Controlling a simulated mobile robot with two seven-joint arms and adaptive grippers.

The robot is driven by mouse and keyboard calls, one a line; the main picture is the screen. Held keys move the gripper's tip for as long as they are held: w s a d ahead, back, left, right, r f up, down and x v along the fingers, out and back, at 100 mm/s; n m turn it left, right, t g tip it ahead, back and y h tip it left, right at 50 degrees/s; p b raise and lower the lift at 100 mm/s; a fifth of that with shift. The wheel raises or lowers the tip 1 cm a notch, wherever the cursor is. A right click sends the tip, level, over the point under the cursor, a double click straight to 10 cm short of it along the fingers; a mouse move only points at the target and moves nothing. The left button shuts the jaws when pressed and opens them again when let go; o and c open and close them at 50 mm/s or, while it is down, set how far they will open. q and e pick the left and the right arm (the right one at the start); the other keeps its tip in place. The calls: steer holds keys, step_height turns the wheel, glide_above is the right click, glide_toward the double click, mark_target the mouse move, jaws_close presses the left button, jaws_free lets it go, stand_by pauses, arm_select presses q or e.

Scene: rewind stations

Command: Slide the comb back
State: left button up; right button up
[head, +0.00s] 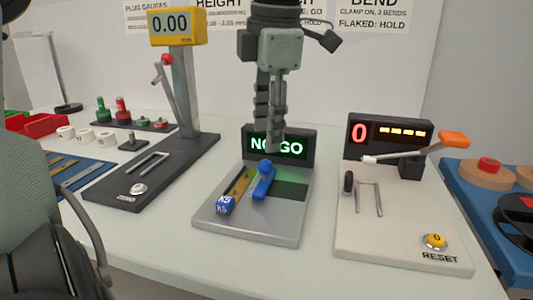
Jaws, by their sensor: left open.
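The middle station (220,222) has a grey metal base and a dark display (302,146) with green letters, partly hidden by my gripper, reading like "NO GO". A blue slider with a round knob (264,178), which I take for the comb, sits on the base beside a green-lit dark recess. Left of it lies a brass key with a blue head marked K5 (226,204). My left gripper (271,145) points down above and behind the blue knob, in front of the display. It is open and holds nothing visible. My right gripper is not in view.
To the left stands a dark gauge station (158,176) with a yellow 0.00 readout. To the right is a white station (390,235) with a red 0, an orange-ended lever and a yellow reset button. The white table front is clear.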

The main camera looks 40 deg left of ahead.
mark_target(265, 160)
arm_select(q)
steer(key=f, duration=0.4)
steer(key=a+f, duration=0.1)
steer(key=f, duration=0.1)
steer(key=shift+w+f, duration=0.25)
steer(key=shift+f, duration=0.05)
jaws_close()
